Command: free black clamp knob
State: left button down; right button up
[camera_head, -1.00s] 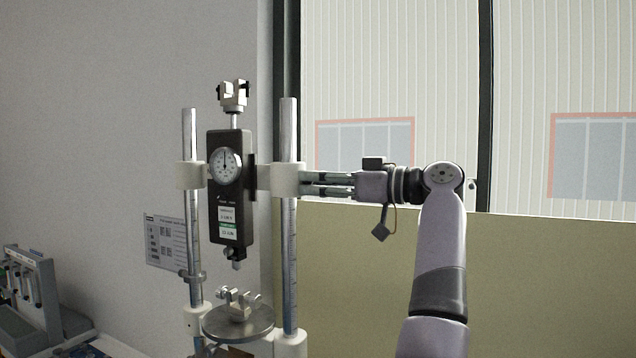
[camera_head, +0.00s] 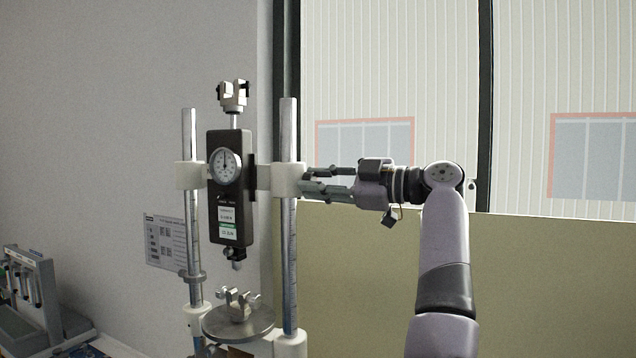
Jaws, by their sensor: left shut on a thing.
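The test stand has two chrome posts, with a white crosshead (camera_head: 288,179) across them that carries the black force gauge (camera_head: 231,205) with a round dial. My left gripper (camera_head: 308,180) comes in level from the right, its fingertips at the right end of the crosshead, beside the right post (camera_head: 289,240). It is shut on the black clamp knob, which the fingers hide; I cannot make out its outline. My right gripper is not in view.
A round metal plate (camera_head: 254,327) with small wing-screw clamps sits below the gauge. A printed sheet (camera_head: 165,242) is behind the left post. Another device (camera_head: 40,290) stands at the lower left. A yellowish panel (camera_head: 545,270) is behind my arm.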

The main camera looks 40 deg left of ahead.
pick_arm(q)
jog(key=n, duration=1.8)
jog(key=shift+n, duration=0.3)
dwell(0.4)
jog(key=c, duration=1.3)
grip_release()
jog(key=shift+r, duration=0.15)
jog(key=shift+d, duration=0.15)
jog(key=v, duration=1.1)
jog(key=shift+w+d, duration=0.15)
jog(key=shift+d, duration=0.2)
